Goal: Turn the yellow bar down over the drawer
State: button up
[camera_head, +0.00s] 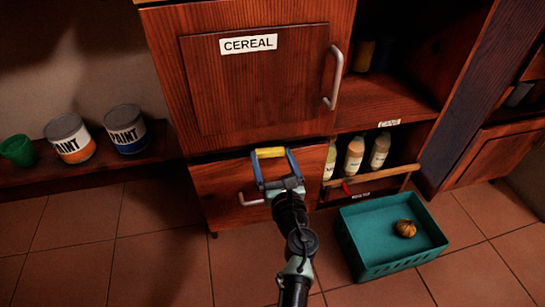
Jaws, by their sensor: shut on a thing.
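The yellow bar (270,153) lies level across the top edge of the drawer front, just under the cereal door. My gripper (271,158) reaches up from below, with a blue finger at each end of the bar, and is shut on it. The wooden drawer (220,184) is below the bar, its front partly hidden by my gripper and arm. Its metal handle (250,200) shows just left of my gripper. Whether the drawer is fully shut I cannot tell.
The cereal door (255,85) with its metal handle (334,78) is directly above. A bottle shelf (372,177) is right of the drawer. A teal crate (372,262) holding a small pumpkin (405,228) stands on the floor at right. Paint cans (70,138) are at left.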

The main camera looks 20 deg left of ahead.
jog(key=m+p, duration=0.1)
jog(key=m, duration=0.3)
jog(key=shift+f, duration=0.2)
jog(key=m, duration=0.1)
jog(key=m+p, duration=0.1)
jog(key=m, duration=0.1)
jog(key=m+p, duration=0.1)
jog(key=shift+s+a+f+m, duration=0.15)
jog(key=shift+f+m, duration=0.15)
jog(key=shift+s+a+f+m+p, duration=0.1)
jog(key=shift+m+p, duration=0.3)
jog(key=shift+m, duration=0.95)
jog(key=shift+s+a+f+m+p, duration=0.15)
jog(key=shift+m+p, duration=0.25)
jog(key=shift+m, duration=1)
jog(key=shift+a+f+m+p, duration=0.1)
jog(key=shift+m+p, duration=0.3)
jog(key=shift+m, duration=0.95)
jog(key=o, duration=1.1)
jog(key=shift+c, duration=0.2)
jog(key=shift+r, duration=0.1)
